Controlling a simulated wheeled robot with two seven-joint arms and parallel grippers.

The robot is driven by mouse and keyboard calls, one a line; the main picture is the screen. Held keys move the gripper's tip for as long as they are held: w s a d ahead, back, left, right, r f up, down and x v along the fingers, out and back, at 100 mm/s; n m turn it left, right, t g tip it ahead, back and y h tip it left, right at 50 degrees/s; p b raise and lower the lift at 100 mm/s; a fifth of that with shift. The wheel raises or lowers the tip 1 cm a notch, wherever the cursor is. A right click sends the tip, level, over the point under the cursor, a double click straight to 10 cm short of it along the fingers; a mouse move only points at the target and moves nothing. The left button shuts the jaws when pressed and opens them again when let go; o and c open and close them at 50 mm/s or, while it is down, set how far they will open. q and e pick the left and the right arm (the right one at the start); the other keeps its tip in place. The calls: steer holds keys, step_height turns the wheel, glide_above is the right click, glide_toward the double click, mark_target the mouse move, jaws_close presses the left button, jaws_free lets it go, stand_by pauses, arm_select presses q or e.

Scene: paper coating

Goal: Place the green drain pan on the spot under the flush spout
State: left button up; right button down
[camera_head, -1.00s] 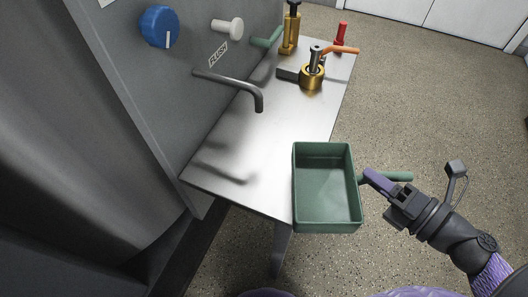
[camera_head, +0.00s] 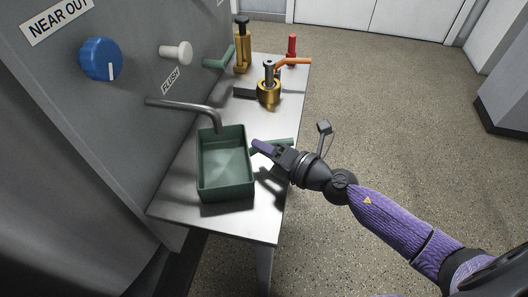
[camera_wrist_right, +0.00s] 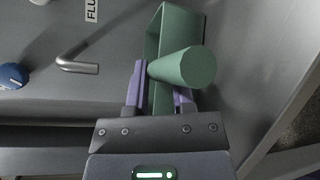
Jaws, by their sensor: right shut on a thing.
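The green drain pan (camera_head: 225,190) is an open box with a side handle (camera_head: 280,143). In the head view it is over the metal table, with its far edge just below and beside the tip of the grey flush spout (camera_head: 190,106). I cannot tell whether its base touches the table. My right gripper (camera_head: 262,148) is shut on the pan's handle at the right. In the right wrist view the purple fingers (camera_wrist_right: 160,92) hold the round green handle (camera_wrist_right: 185,68), and the pan (camera_wrist_right: 172,30) shows behind it. The spout (camera_wrist_right: 76,62) is to the left there. My left gripper is not in view.
The table (camera_head: 258,222) has bare metal in front and right of the pan. A brass valve (camera_head: 268,92) with an orange handle, a brass bottle-like part (camera_head: 242,52) and a red item (camera_head: 291,47) stand at its far end. The panel carries a blue knob (camera_head: 101,59) and white knob (camera_head: 176,52).

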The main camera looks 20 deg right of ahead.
steer(key=shift+r, duration=0.1)
steer(key=shift+c, duration=2.4)
jaws_free()
steer(key=shift+r, duration=0.1)
steer(key=b+v, duration=0.1)
steer(key=v, duration=1.1)
steer(key=s+d+f+m+g+h, duration=0.1)
steer(key=s+d+f+m+h, duration=0.2)
steer(key=f+m, duration=0.35)
steer(key=s+d+f+m+g+h, duration=0.2)
steer(key=f+m+h, duration=0.15)
steer(key=f, duration=0.65)
steer(key=s+d+f+m+g+h, duration=0.1)
steer(key=s+d+f+m+h, duration=0.2)
steer(key=f+m, duration=0.4)
steer(key=s+a+f+m+g, duration=0.2)
steer(key=s+f, duration=0.3)
steer(key=s, duration=0.3)
steer(key=s+a+f+m+g, duration=0.3)
steer(key=s+f+m+g, duration=0.1)
steer(key=s, duration=0.5)
steer(key=s+a+f+m+g, duration=0.2)
steer(key=s+f+g, duration=0.3)
steer(key=s, duration=0.4)
steer(key=shift+a+f+m, duration=0.3)
steer(key=shift+f+m, duration=0.25)
steer(key=shift+m, duration=0.05)
steer(key=shift+w, duration=0.1)
